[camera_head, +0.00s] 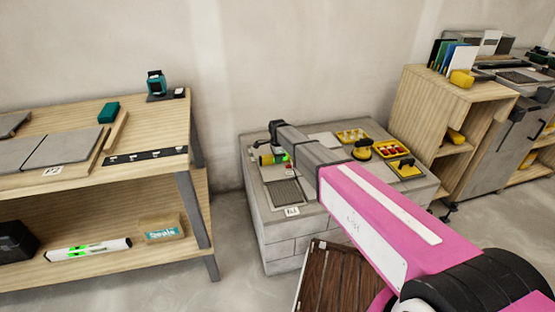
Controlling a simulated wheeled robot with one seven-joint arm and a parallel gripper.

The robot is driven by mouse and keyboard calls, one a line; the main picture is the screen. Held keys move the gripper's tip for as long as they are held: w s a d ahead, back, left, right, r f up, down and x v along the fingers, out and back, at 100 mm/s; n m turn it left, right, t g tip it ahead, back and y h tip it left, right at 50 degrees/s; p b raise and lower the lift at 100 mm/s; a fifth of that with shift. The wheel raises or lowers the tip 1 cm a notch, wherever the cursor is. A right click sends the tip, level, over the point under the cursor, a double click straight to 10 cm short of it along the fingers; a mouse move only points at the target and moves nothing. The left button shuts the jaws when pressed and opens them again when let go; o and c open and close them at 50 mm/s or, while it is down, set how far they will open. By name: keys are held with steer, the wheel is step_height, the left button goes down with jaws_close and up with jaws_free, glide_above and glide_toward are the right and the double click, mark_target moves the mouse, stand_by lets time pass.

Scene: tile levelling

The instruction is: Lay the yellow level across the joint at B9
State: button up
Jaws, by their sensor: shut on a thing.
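My gripper (272,148) is over the block-built stand in the middle, at the end of my pink and grey arm. It is shut on a small yellow piece with a bright green part, which looks like the yellow level (266,160). The jaws and arm hide part of it, and I cannot tell whether it touches the stand (282,246). No label that clearly reads B9 shows. Grey tiles (65,149) lie with a joint between them on the left bench, by a small white label (52,170) too small to read surely.
A white level with green vials (88,249) and a box (163,230) lie on the left bench's lower shelf. The stand also holds a notched plate (285,191), yellow trays (392,148) and a yellow-topped tool (362,148). A wooden cabinet (425,115) stands right.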

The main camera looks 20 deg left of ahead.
steer(key=shift+f, duration=0.15)
steer(key=o, duration=1)
step_height(320, 180, up, 10)
steer(key=shift+r, duration=0.15)
steer(key=shift+d+r, duration=0.15)
steer(key=shift+r, duration=0.05)
steer(key=s+d+f+n, duration=0.1)
steer(key=s+d+n, duration=0.15)
steer(key=d, duration=1.05)
steer(key=s+d+f+n, duration=0.1)
steer(key=s+d+n, duration=0.15)
steer(key=d, duration=1.05)
steer(key=s+d+n, duration=0.2)
steer(key=s+d, duration=0.3)
steer(key=d, duration=0.2)
steer(key=s+d+n, duration=0.2)
steer(key=s+d, duration=0.4)
steer(key=d, duration=0.2)
steer(key=s+d+f+n, duration=0.1)
steer(key=s+d+n, duration=0.1)
steer(key=s+d, duration=0.3)
steer(key=shift+s+d+n, duration=0.15)
steer(key=shift+s+d, duration=0.05)
steer(key=shift+d, duration=0.6)
steer(key=shift+s+d+n, duration=0.15)
steer(key=shift+d, duration=0.6)
